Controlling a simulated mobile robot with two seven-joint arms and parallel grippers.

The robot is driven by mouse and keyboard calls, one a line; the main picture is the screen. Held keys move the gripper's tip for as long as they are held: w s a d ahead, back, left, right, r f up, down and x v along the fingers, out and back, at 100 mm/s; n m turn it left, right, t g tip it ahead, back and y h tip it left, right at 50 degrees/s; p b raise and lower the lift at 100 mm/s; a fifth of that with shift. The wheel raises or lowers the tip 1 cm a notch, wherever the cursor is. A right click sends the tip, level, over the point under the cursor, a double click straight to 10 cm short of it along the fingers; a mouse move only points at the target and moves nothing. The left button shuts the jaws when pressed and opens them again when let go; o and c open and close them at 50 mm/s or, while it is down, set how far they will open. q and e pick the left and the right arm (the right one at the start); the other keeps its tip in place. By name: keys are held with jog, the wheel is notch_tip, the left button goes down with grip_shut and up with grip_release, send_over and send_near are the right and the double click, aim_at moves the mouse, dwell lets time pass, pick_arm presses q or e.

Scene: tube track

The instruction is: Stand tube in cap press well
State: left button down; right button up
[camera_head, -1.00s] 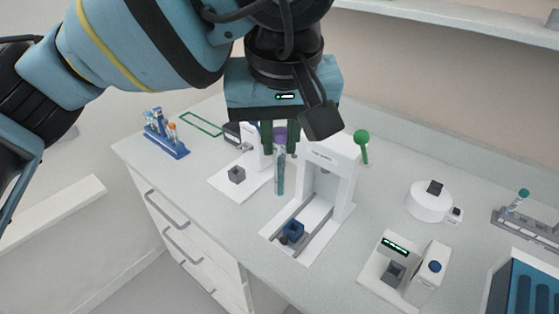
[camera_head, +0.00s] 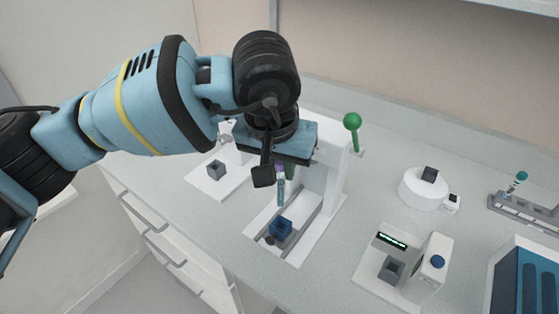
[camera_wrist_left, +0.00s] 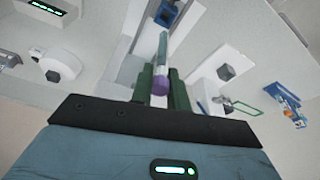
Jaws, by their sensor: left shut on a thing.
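The tube (camera_head: 281,190) is slim with a teal lower part. It hangs upright from my left gripper (camera_head: 286,167), which is shut on it near its purple cap, plain in the left wrist view (camera_wrist_left: 160,87). The cap press (camera_head: 323,172) is white with a green-knobbed lever (camera_head: 352,121). Its blue well (camera_head: 280,228) sits on a rail in the press base. In the head view the tube's lower end shows just above the well, apart from it. My left gripper hides part of the press head. My right gripper is not in view.
A white plate with a grey block (camera_head: 216,169) lies left of the press. A white device with a green display (camera_head: 391,241) stands to the right, with a round white device (camera_head: 425,188) behind it. A rack (camera_head: 525,208) and a blue box (camera_head: 525,280) are at far right.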

aim_at(279, 191)
pick_arm(q)
jog(key=shift+f, duration=0.15)
